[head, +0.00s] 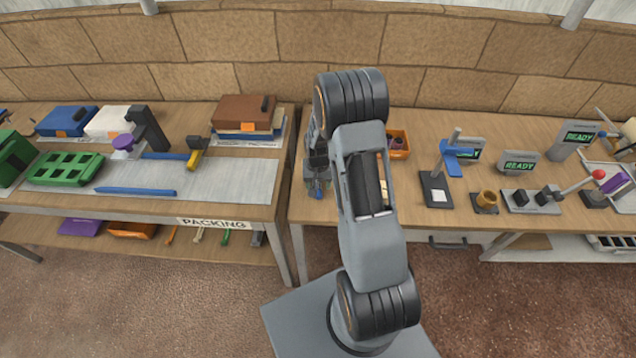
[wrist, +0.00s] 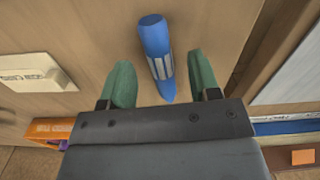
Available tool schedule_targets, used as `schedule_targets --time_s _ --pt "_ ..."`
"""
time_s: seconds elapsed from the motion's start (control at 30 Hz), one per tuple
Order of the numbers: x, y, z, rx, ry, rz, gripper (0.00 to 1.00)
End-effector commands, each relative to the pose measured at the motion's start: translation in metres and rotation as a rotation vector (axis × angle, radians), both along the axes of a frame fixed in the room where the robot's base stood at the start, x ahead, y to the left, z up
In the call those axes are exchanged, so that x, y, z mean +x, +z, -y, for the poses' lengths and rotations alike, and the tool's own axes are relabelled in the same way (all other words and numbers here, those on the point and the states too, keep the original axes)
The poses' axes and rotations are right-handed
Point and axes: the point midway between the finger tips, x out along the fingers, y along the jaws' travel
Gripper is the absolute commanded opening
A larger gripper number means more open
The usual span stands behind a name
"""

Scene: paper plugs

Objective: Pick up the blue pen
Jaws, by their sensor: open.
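The blue pen (wrist: 156,45) is a thick blue cylinder with pale stripes, tapering toward my gripper. In the wrist view it lies on the wooden tabletop between the two green fingers. My gripper (wrist: 160,72) is open, with a finger on each side and a visible gap to the pen on both sides. I cannot tell how far the fingertips are above the table. In the head view my gripper (head: 318,182) is at the left end of the right table, and a bit of blue shows there; my arm hides much of that area.
An orange bin (head: 399,145) stands right of my arm. A white labelled block (wrist: 38,72) lies left of the pen. The left table (head: 235,178) holds books, green trays and a long blue rod (head: 135,191). A gap separates the tables.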

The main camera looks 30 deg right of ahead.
Motion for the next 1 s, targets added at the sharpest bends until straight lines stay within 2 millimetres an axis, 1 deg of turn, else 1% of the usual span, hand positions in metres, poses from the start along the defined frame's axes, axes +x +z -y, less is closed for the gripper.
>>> schedule_targets --time_s 0.1,0.2,0.43,0.47,1.0 --pt "0.000 -0.011 0.000 0.000 0.000 -0.001 0.56" --pt "0.000 -0.016 0.000 0.000 0.000 0.000 0.56" --pt "0.000 -0.017 0.000 0.000 0.000 0.001 0.56" --pt "0.000 -0.017 0.000 0.000 0.000 0.001 0.54" --pt "0.000 -0.017 0.000 0.000 0.000 0.001 0.03"
